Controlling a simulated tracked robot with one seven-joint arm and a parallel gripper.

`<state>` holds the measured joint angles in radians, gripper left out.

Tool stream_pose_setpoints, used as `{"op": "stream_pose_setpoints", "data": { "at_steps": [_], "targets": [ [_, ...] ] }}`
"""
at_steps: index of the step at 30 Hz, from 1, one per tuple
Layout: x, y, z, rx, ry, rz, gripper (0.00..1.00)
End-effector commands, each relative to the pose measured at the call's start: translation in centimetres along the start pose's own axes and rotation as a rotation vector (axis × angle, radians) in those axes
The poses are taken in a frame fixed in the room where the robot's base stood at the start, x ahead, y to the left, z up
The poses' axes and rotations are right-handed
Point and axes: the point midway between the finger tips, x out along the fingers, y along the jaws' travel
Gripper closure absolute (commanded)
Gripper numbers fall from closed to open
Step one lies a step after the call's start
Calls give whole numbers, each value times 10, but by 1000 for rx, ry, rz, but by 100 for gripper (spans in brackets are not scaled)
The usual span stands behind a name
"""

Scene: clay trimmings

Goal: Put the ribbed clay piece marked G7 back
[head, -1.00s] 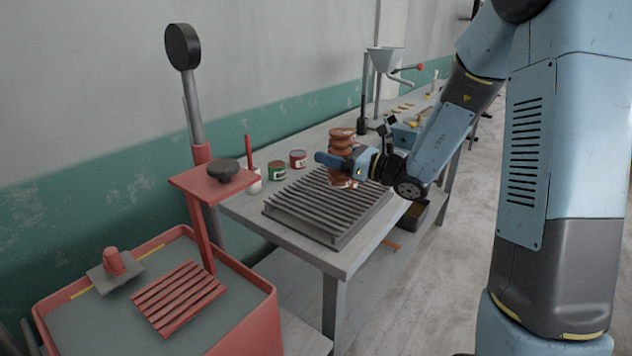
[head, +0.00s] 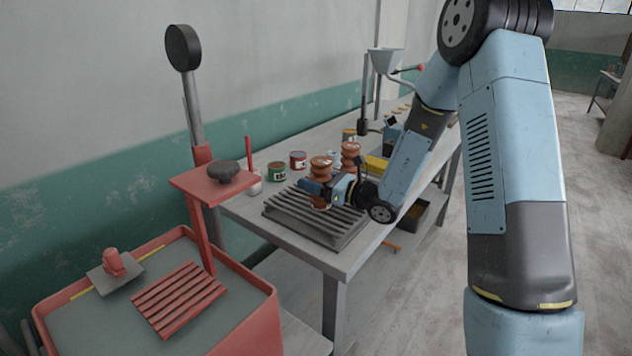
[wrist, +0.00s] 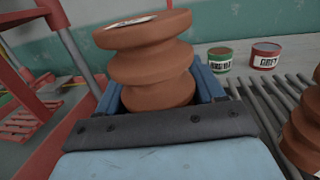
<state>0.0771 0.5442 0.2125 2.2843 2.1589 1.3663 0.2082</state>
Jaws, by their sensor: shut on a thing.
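My gripper (head: 315,188) is shut on a ribbed brown clay piece (head: 320,164), its blue fingers on either side. The piece also fills the upper middle of the wrist view (wrist: 150,66). It is upright with a slight tilt in that view, and a white label shows on its top, too oblique to read. In the head view it is over the grey slatted rack (head: 290,219); I cannot tell whether it touches the slats. A second ribbed clay piece (head: 350,152) stands behind, partly hidden by my arm, and shows at the right edge of the wrist view (wrist: 305,130).
A green tin (head: 277,171) and a red tin (head: 298,160) stand behind the rack. A red post with a small shelf (head: 215,184) rises at left, above a red bin (head: 250,318). A funnel stand (head: 384,62) and a yellow item (head: 377,164) are farther back.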

Motion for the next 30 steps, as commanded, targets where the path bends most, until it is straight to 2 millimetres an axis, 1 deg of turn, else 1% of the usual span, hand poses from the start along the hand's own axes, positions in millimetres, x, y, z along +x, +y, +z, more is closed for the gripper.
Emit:
{"op": "stream_pose_setpoints", "data": {
  "at_steps": [2, 12, 13, 20, 30],
  "targets": [
    [0, 0, -4, 0, -1, 0, 100],
    [-1, 0, -6, 0, -1, -1, 100],
    [-1, 0, -6, 0, 0, -1, 29],
    [-1, -1, -6, 0, 0, -1, 7],
    [-3, -1, -4, -1, 0, -3, 7]
  ]
}}
